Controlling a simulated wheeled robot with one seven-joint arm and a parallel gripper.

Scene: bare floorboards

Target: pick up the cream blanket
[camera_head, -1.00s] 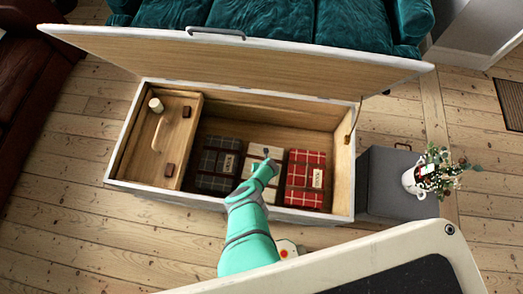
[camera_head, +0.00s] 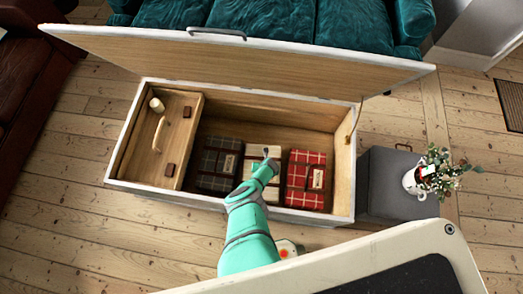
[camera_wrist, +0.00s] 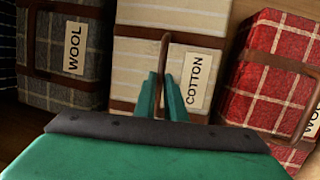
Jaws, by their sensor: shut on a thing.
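The cream blanket (camera_head: 262,141) is a folded bundle with faint pale stripes and brown straps, lying in the open chest between two other bundles. In the wrist view the cream blanket (camera_wrist: 135,57) carries a "COTTON" tag. My gripper (camera_head: 268,158) reaches down over it from the front and hides part of it. In the wrist view my gripper (camera_wrist: 163,88) has its two green fingers on either side of the brown strap handle (camera_wrist: 165,48), shut on it. I cannot tell whether the bundle is clear of the chest floor.
A dark grey plaid bundle tagged "WOOL" (camera_wrist: 57,45) lies left, a red plaid bundle (camera_head: 304,174) right. The wooden chest (camera_head: 344,175) has a raised lid (camera_head: 230,62) behind and a tray (camera_head: 140,152) at left. A grey box (camera_head: 385,185) with potted flowers (camera_head: 420,180) stands right.

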